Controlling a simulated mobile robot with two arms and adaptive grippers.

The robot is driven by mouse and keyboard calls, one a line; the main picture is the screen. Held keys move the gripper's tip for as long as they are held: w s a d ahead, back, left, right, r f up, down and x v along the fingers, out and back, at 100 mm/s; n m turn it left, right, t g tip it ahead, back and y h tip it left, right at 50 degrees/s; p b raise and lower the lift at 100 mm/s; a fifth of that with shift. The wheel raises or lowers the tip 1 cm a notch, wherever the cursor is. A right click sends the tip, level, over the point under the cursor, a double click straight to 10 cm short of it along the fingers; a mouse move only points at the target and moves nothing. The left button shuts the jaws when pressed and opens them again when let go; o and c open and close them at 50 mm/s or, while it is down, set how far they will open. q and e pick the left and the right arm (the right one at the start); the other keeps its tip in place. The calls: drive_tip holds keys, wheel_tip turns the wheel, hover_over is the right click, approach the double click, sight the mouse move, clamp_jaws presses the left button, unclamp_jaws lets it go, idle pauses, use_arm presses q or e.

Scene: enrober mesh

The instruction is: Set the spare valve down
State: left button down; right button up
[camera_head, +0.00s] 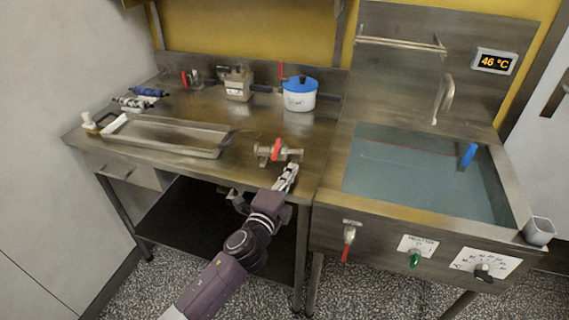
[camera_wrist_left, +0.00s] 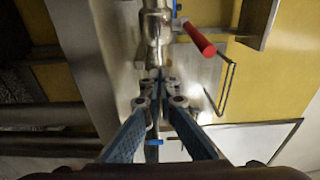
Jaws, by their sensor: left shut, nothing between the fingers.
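A metal valve with a red handle (camera_head: 277,151) lies on the steel worktop near its front right edge. I take it to be the spare valve. My left gripper (camera_head: 289,172) is just in front of it, shut and empty. In the left wrist view the valve body (camera_wrist_left: 155,28) is straight beyond the fingertips (camera_wrist_left: 160,84), with its red handle out to the right. I cannot tell whether the fingertips touch it. My right gripper is not in view.
A shallow steel tray (camera_head: 165,150) lies to the left. A white pot with a blue lid (camera_head: 298,82) stands behind the valve. A water-filled tank (camera_head: 350,195) is on the right. The worktop between the tray and the pot is clear.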

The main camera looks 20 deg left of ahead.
sight(284, 157)
use_arm(q)
drive_tip(key=shift+w+a, duration=1.15)
drive_tip(key=shift+a, duration=0.1)
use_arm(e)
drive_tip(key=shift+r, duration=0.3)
use_arm(q)
drive_tip(key=shift+w+a, duration=0.6)
drive_tip(key=shift+w, duration=0.15)
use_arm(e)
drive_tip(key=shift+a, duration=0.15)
